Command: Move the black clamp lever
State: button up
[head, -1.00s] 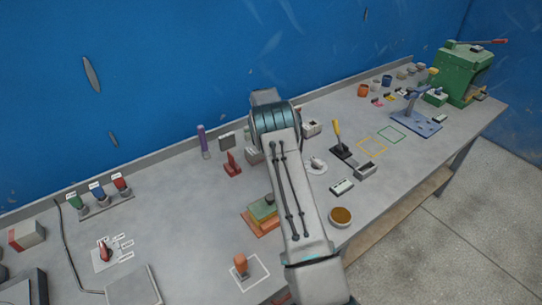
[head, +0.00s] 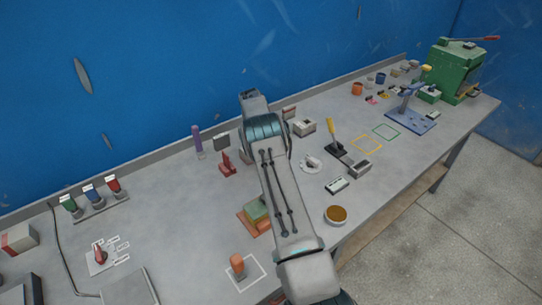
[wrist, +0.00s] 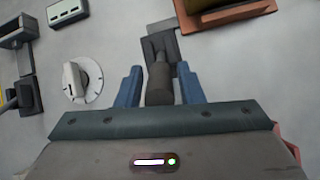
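The black clamp lever (wrist: 158,85) shows in the wrist view as a dark handle on a dark flat base (wrist: 164,42). Its handle points toward my palm. My gripper (wrist: 159,78) has its two blue fingers apart, one on each side of the handle, with a narrow gap visible on both sides. I cannot tell whether the fingers are at the handle's height. In the head view the clamp lever and my gripper are hidden behind my own arm.
A white rotary knob (wrist: 82,80) lies left of the fingers, and an orange tray (wrist: 225,14) lies to the upper right. A lever with a yellow handle (head: 330,128) and a brown-filled bowl (head: 336,215) stand right of my arm.

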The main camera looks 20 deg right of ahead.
jog(key=shift+o, duration=0.2)
jog(key=shift+w+r, duration=0.1)
jog(key=shift+r, duration=0.15)
jog(key=r, duration=0.1)
jog(key=r+b, duration=0.2)
jog(key=r, duration=0.1)
jog(key=shift+s+d, duration=0.2)
jog(key=shift+s, duration=0.1)
jog(key=s+d+r+b, duration=0.3)
jog(key=s+d+r, duration=0.3)
jog(key=s+d, duration=0.1)
jog(key=shift+s+d+r+b, duration=0.25)
jog(key=shift+s+d+b, duration=0.1)
jog(key=shift+s, duration=0.15)
jog(key=shift+a, duration=0.1)
